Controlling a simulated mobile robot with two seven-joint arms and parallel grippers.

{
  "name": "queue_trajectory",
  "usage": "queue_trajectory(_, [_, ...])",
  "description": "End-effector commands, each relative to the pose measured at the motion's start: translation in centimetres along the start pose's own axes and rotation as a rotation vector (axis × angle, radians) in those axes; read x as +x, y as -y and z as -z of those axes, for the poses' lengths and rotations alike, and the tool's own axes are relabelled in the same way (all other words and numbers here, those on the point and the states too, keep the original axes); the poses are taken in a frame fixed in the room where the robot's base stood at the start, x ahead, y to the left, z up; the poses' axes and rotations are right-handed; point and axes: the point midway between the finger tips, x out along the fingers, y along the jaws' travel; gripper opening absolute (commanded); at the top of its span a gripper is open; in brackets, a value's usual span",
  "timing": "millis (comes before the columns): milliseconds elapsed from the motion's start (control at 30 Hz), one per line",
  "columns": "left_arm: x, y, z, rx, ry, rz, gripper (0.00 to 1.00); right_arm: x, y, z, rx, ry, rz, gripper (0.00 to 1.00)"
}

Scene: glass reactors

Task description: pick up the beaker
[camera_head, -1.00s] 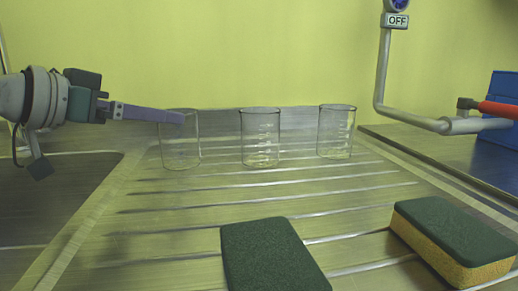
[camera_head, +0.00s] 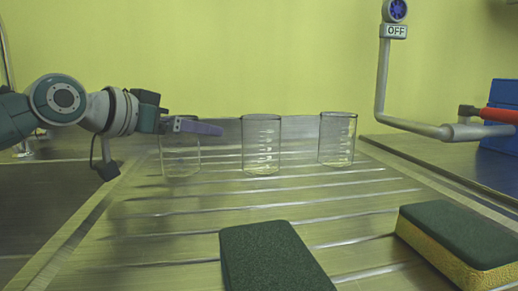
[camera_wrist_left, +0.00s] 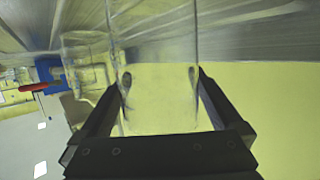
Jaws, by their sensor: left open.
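Three clear glass beakers stand upright in a row on the ribbed metal drainboard (camera_head: 270,208): a left one (camera_head: 180,162), a middle one (camera_head: 261,146) and a right one (camera_head: 338,140). My left gripper (camera_head: 218,130) reaches in from the left at the upper part of the left beaker, its purple finger extending past that beaker's right side. In the left wrist view, my open gripper (camera_wrist_left: 159,84) has clear glass (camera_wrist_left: 155,62) between its two fingers. Whether the fingers touch the glass cannot be told. My right gripper is not in view.
A dark green sponge (camera_head: 272,255) lies at the front centre, and a green and yellow sponge (camera_head: 450,240) at the front right. A metal pipe (camera_head: 382,85) with an OFF sign (camera_head: 395,32) stands at right.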

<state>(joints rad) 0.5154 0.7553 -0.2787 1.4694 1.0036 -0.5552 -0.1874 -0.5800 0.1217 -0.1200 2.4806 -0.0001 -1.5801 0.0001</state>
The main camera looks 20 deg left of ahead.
Motion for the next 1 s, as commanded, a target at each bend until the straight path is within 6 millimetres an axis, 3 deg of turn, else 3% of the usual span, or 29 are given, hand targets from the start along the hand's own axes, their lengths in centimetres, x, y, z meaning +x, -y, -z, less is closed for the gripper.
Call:
queue_trajectory(133, [-0.03, -0.01, -0.01, 0.000, 0.000, 0.000, 0.99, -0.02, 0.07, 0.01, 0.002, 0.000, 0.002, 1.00])
queue_trajectory(767, [-0.05, 0.01, -0.03, -0.001, 0.001, 0.000, 0.28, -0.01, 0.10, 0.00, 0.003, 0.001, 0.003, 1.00])
queue_trajectory(1000, [-0.07, 0.01, 0.06, -0.001, 0.000, 0.000, 0.27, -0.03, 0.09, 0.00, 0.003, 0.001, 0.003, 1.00])
